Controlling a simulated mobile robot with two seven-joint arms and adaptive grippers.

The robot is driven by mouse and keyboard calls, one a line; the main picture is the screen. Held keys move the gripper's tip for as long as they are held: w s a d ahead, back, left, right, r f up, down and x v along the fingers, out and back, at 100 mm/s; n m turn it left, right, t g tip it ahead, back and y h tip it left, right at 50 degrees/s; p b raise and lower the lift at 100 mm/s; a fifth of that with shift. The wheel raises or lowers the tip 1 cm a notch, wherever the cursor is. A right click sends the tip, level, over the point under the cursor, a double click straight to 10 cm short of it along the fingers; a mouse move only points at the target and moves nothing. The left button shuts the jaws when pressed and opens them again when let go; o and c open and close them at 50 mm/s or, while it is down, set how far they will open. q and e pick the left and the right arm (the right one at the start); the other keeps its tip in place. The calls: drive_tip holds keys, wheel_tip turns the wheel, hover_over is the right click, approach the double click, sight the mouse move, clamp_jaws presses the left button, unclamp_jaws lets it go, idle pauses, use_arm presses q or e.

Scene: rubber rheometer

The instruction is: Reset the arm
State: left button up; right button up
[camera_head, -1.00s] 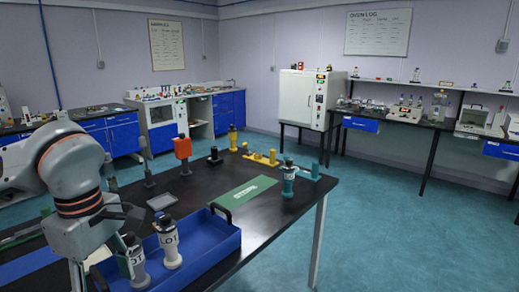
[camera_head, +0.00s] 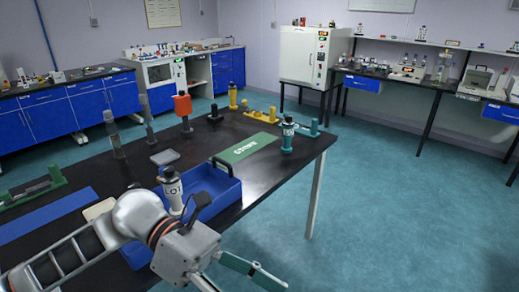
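My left arm comes in from the lower left. Its gripper (camera_head: 238,282) hangs over the front of the table, low in the picture, with its fingers spread and nothing seen between them. One finger is cut off by the bottom edge. The blue tray (camera_head: 225,190) lies behind the wrist, and the arm hides its near left part. A white labelled bottle with a dark cap (camera_head: 172,187) stands upright in the tray. A second such bottle is not visible, and the arm may hide it. My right gripper is out of view.
A teal bottle (camera_head: 287,138) stands at the table's right end, beside a green mat (camera_head: 248,148). An orange-red device (camera_head: 183,105), a yellow bottle (camera_head: 232,97) and yellow fixtures (camera_head: 263,116) stand farther back. Open floor lies to the right.

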use_arm(q)
drive_tip(key=w+d+r+n+t+h, duration=0.2)
drive_tip(key=w+r+n+t+h, duration=0.2)
drive_tip(key=w+n+t+h, duration=0.65)
drive_tip(key=w+a+f+n+t+y, duration=0.25)
drive_tip(key=n+t, duration=0.35)
drive_tip(key=n, duration=0.7)
drive_tip(key=w+a+f+n+t+y, duration=0.2)
drive_tip(key=a+f+n+t+y, duration=0.25)
drive_tip(key=f+n, duration=0.25)
drive_tip(key=w+a+f+n+t+y, duration=0.2)
drive_tip(key=a+f+n+t+y, duration=0.15)
drive_tip(key=f+n+y, duration=0.3)
drive_tip(key=s+a+f+n+g+y, duration=0.2)
drive_tip(key=s+a+f+n, duration=0.2)
drive_tip(key=f, duration=0.5)
drive_tip(key=s+a+f+n+g+y, duration=0.2)
drive_tip(key=s+f, duration=0.4)
drive_tip(key=f, duration=0.4)
drive_tip(key=s+a+f+n+g+y, duration=0.3)
drive_tip(key=s+a+f+n+y, duration=0.1)
drive_tip(key=f, duration=0.5)
drive_tip(key=s+a+n, duration=0.1)
drive_tip(key=a+n, duration=0.1)
drive_tip(key=shift+s+f+n, duration=0.25)
drive_tip(key=shift+n, duration=0.05)
